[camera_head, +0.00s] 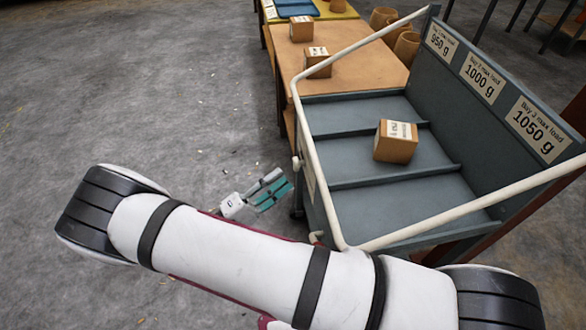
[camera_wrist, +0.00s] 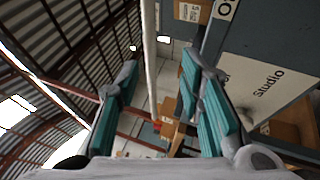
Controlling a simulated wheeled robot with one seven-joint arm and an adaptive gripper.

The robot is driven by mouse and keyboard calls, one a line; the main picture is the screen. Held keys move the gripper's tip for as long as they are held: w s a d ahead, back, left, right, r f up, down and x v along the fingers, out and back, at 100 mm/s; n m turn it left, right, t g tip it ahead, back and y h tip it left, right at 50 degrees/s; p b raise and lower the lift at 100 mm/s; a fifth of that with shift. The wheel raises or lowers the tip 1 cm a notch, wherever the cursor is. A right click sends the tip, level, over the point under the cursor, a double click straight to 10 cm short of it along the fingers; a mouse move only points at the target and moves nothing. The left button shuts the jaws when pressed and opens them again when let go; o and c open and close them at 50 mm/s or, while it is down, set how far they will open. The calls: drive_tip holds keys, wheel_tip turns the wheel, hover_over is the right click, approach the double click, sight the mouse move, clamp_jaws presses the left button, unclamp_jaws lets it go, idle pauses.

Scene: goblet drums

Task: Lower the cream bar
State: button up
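The cream bar (camera_head: 450,213) is a bent tube that runs around the open sides of a grey-blue cart (camera_head: 400,192), above its shelf floor. In the wrist view the bar (camera_wrist: 151,60) passes upright between my finger pads as seen, without clear contact. My gripper (camera_head: 270,188) has teal pads and is open. In the head view it is just left of the cart's near-left side, outside the bar. In the wrist view my gripper (camera_wrist: 158,78) has its fingers wide apart with nothing held. My arm covers the lower part of the head view.
A cardboard box (camera_head: 396,141) sits in a middle bay of the cart. Load labels (camera_head: 483,78) line its back panel. A wooden table (camera_head: 350,72) with boxes and a yellow tray (camera_head: 325,11) stands behind. Brown drums (camera_head: 405,47) are beyond.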

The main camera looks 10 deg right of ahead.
drive_tip(key=shift+v, duration=1.4)
drive_tip(key=shift+r, duration=0.1)
drive_tip(key=s+d+r+m+g+y+p, duration=0.25)
drive_tip(key=d+r+g+y, duration=0.35)
drive_tip(key=r, duration=0.6)
drive_tip(key=s+d+r+m+g+y+p, duration=0.2)
drive_tip(key=s+d+r+m+g+y, duration=0.25)
drive_tip(key=d+r, duration=0.5)
drive_tip(key=s+d+r+t+y+p, duration=0.2)
drive_tip(key=s+r+t+y+p, duration=0.3)
drive_tip(key=s+r+y, duration=0.4)
drive_tip(key=shift+s+r+n+t, duration=0.45)
drive_tip(key=shift+s+r, duration=3.1)
drive_tip(key=shift+r, duration=0.8)
drive_tip(key=shift+d, duration=0.1)
